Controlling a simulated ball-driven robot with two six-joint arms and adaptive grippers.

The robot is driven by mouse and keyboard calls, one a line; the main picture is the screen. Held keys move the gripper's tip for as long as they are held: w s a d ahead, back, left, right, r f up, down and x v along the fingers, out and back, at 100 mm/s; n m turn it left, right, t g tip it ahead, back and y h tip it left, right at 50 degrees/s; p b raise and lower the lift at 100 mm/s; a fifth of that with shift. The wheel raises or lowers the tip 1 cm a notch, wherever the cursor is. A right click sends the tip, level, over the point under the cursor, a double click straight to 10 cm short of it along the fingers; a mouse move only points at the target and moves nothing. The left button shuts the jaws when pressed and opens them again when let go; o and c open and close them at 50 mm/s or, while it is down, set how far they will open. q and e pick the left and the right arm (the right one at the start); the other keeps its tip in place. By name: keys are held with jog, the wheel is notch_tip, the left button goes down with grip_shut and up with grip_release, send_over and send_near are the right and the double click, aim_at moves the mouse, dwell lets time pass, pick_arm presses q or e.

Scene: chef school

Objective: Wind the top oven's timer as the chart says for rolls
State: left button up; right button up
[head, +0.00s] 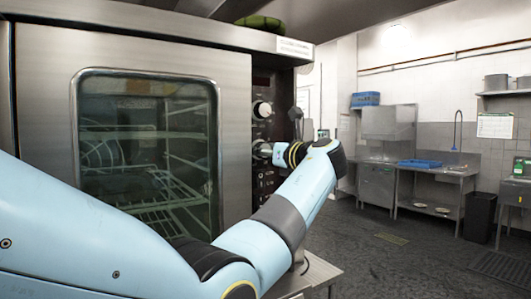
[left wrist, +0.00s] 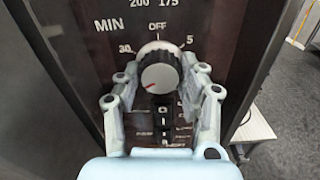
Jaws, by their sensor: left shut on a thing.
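My left gripper (left wrist: 163,78) is shut on the knob, one finger on each side. In the head view, my left gripper (head: 268,151) is at the control panel, mostly hiding this knob. The oven (head: 235,130) has a shut glass door. My right gripper is not in view.
Another knob (head: 262,109) sits above the held one. A wall chart (head: 495,125) hangs at the far right, its text too small to read. Steel counters and a sink stand at the back right. The floor (head: 375,255) right of the oven is clear.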

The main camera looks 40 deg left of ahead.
pick_arm(q)
jog(key=shift+f+m, duration=0.15)
jog(key=shift+m, duration=0.45)
jog(key=o, duration=1.1)
jog(key=shift+o, duration=0.4)
jog(key=shift+d, duration=0.1)
jog(key=v, duration=0.7)
jog(key=shift+d, duration=0.2)
jog(key=shift+s, duration=0.1)
